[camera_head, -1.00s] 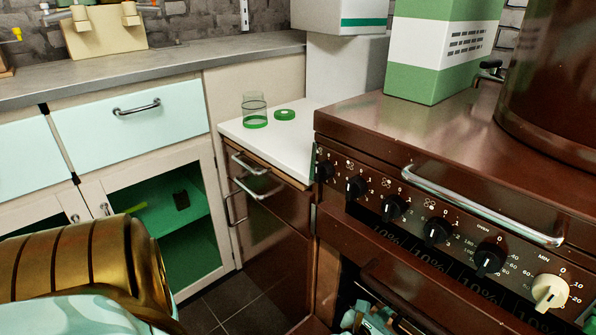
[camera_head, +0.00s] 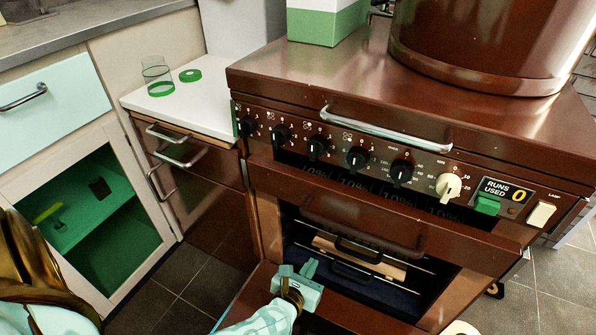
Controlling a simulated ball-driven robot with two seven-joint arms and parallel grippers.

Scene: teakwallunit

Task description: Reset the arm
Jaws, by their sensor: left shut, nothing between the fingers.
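My left gripper (camera_head: 308,275) is pale teal with a gold wrist. It is at the lower middle of the head view, its arm coming up from the bottom edge. It appears shut and empty, in front of the oven opening (camera_head: 420,280). I cannot tell whether it touches the oven. The gold and teal parts at the lower left are my own arm links. My right gripper is not in view.
The brown cooker (camera_head: 300,75) carries a large brown pot (camera_head: 480,45) and a green-and-white box (camera_head: 325,22). Its lower front is open, showing racks. A clear jar (camera_head: 157,75) and green lid (camera_head: 190,75) sit on the white counter (camera_head: 195,105). Dark floor tiles (camera_head: 205,290) are clear.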

